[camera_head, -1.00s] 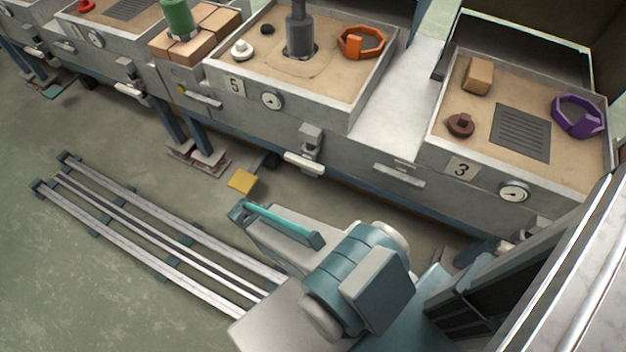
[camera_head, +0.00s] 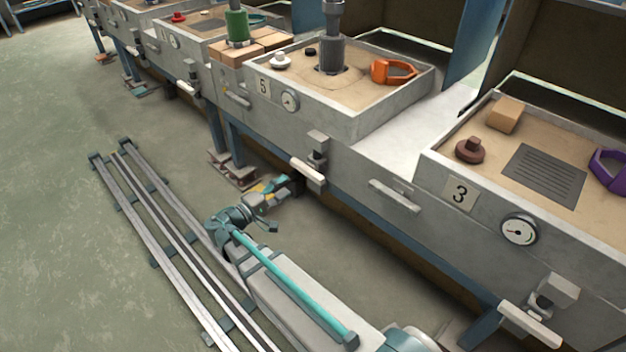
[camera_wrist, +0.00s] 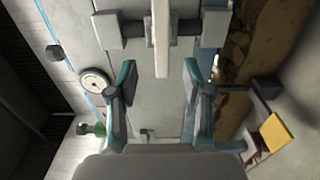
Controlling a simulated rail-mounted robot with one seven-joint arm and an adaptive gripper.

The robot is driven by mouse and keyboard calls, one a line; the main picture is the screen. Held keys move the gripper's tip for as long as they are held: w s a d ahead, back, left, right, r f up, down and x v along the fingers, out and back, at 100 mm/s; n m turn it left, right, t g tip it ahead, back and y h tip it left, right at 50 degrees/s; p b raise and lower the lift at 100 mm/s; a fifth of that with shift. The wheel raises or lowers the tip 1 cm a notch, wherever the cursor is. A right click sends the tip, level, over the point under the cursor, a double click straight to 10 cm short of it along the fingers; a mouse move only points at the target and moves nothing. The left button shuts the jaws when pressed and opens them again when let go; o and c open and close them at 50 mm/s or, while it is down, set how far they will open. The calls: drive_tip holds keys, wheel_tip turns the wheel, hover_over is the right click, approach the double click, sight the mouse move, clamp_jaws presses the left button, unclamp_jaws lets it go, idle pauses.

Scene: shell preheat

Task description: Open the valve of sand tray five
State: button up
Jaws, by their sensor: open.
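Sand tray five (camera_head: 345,122) is a grey box of sand with a "5" plate and a round gauge (camera_head: 290,101); the gauge also shows in the wrist view (camera_wrist: 95,84). Its valve has a pale bar handle (camera_head: 308,172) below a grey block on the front; the bar slopes down to the right in the head view. My gripper (camera_head: 284,188) is just left of and below the handle, jaws open and empty. In the wrist view, the handle (camera_wrist: 161,40) runs down so its end appears between my open fingers (camera_wrist: 160,84); I cannot tell whether they touch.
Tray three (camera_head: 459,193) stands at the right with its own gauge and valve handle (camera_head: 532,326). A flat handle (camera_head: 394,195) sits on the front between the trays. Rails (camera_head: 160,225) lie on the floor at the left. Open floor lies beyond them.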

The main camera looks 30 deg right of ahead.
sight(304, 173)
drive_tip(key=b+x, duration=0.2)
drive_tip(key=x, duration=0.8)
drive_tip(key=shift+w+d+f, duration=0.1)
drive_tip(key=shift+w+d, duration=0.05)
drive_tip(key=shift+d, duration=0.2)
clamp_jaws()
